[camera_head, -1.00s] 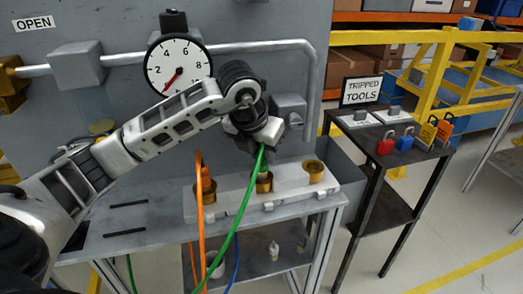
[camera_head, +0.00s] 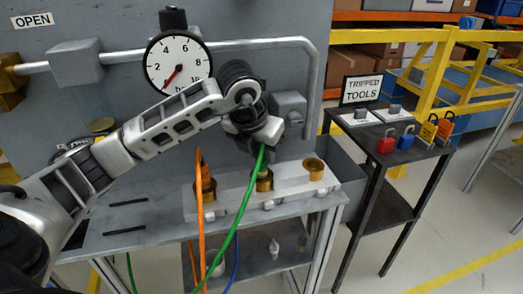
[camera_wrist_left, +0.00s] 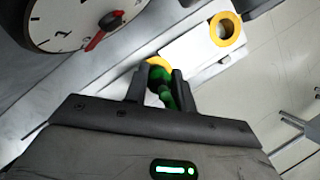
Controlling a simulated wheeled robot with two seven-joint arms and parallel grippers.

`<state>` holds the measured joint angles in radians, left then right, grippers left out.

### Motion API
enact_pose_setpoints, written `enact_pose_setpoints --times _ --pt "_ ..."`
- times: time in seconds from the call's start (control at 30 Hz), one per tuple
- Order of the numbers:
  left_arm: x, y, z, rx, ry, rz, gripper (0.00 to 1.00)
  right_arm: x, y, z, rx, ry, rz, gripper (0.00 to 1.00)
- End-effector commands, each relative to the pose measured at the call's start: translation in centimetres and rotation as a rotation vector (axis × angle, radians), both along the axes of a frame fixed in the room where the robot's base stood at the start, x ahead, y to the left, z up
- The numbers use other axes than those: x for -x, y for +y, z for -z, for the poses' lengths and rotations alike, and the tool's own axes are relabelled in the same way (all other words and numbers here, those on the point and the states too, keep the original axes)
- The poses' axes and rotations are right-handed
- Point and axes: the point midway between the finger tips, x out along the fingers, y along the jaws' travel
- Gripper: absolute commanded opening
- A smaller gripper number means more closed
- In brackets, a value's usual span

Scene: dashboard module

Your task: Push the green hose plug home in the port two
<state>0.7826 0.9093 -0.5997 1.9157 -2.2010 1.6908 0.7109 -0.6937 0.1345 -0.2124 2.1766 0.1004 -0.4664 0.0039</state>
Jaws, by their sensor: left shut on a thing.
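The green hose plug (camera_wrist_left: 158,78) is between the two fingers of my left gripper (camera_wrist_left: 156,88) in the left wrist view. My left gripper is shut on it. The plug's far end overlaps the yellow brass ring of the middle port (camera_wrist_left: 155,63); I cannot tell how deep it sits. In the head view my left gripper (camera_head: 256,143) is above the middle brass port (camera_head: 264,182), its fingers mostly hidden. The green hose (camera_head: 241,212) hangs from it, passing in front of the white port block (camera_head: 234,197). My right gripper is not in view.
An orange hose (camera_head: 199,222) runs by the left brass port (camera_head: 208,183). The right brass port (camera_head: 314,168) is open and empty. A dial gauge (camera_head: 178,65) and grey pipe (camera_head: 270,44) stand behind my arm. A dark tool stand (camera_head: 400,158) with padlocks is at right.

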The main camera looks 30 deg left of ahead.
Motion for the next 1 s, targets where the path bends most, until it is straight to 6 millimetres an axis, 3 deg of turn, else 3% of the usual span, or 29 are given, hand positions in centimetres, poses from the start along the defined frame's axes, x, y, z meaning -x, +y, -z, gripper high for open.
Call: enact_pose_setpoints --times 1.0 --pt "0.0 0.01 0.86 0.0 0.0 0.0 0.0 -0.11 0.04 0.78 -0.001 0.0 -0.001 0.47"
